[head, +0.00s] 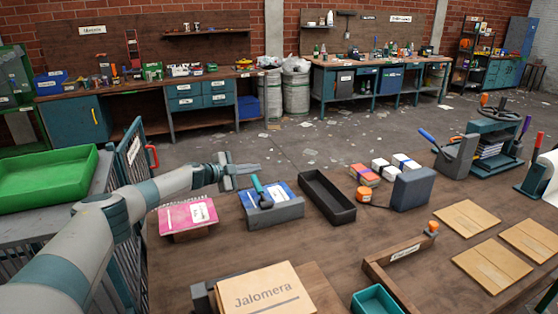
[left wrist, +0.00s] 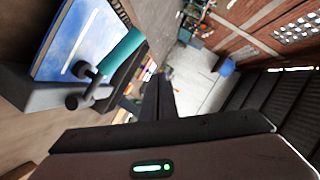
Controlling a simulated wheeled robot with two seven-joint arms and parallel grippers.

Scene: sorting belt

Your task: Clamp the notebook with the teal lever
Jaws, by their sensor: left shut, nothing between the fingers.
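A blue and white notebook (head: 282,192) lies in a grey clamp block (head: 276,214) on the wooden table. The clamp's teal lever (head: 257,184) stands at its left side, tilted. The notebook (left wrist: 72,38) and the teal lever (left wrist: 122,56), with its dark pivot, also show in the left wrist view. I cannot tell whether the lever presses on the notebook. My left gripper (head: 252,169) is shut and empty, just behind and above the lever; it appears apart from it. Its shut fingers show in the left wrist view (left wrist: 160,98). My right gripper is out of view.
A pink notebook (head: 188,214) lies left of the clamp. A black tray (head: 327,196) stands close to its right. A Jalomera box (head: 265,292) sits in front. Farther right are a blue-grey block (head: 412,188) and wooden boards (head: 492,267). A green bin (head: 45,178) stands at left.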

